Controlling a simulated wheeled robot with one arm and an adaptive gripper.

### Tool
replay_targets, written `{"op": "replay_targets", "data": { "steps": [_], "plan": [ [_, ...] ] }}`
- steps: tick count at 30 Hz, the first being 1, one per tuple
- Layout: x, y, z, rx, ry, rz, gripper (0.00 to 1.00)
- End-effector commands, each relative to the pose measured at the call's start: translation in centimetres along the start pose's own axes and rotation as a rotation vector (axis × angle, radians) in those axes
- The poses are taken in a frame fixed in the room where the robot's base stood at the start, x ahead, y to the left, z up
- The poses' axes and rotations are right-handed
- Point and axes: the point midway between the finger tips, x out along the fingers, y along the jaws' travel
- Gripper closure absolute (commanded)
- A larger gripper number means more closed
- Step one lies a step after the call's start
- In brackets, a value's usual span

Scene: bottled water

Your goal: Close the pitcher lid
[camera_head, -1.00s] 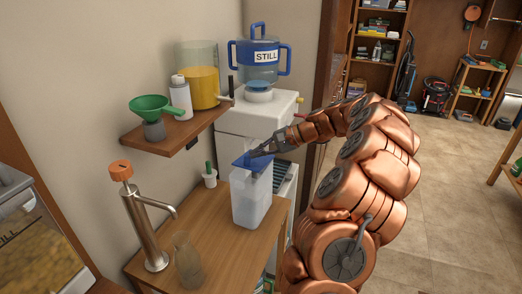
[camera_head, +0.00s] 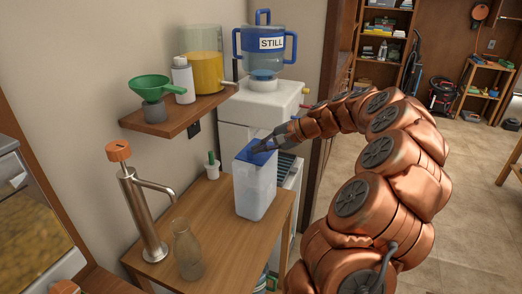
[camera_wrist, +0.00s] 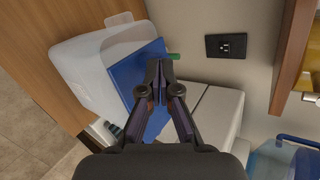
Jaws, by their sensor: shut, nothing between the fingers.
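The pitcher (camera_head: 255,189) is a tall translucent white container standing upright on the wooden table. Its blue lid (camera_head: 250,156) lies nearly flat across the top in the head view; I cannot tell whether it is fully seated. My gripper (camera_head: 272,146) is shut and empty, with its fingertips at the lid's right part. In the wrist view, my gripper (camera_wrist: 158,72) is over the edge of the blue lid (camera_wrist: 130,78), and the pitcher body (camera_wrist: 82,70) extends to the left. Whether the tips touch the lid is unclear.
A glass carafe (camera_head: 187,252) and a metal tap (camera_head: 142,215) stand on the table (camera_head: 222,240) left of the pitcher. A wall shelf (camera_head: 180,122) holds a green funnel (camera_head: 150,86).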

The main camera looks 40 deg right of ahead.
Motion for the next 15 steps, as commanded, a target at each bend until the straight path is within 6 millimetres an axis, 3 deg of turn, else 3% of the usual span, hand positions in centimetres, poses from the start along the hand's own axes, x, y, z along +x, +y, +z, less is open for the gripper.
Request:
{"op": "replay_targets", "data": {
  "steps": [15],
  "plan": [
    [-0.23, -0.33, 0.11, 0.0, -0.001, 0.001, 1.0]
  ]
}}
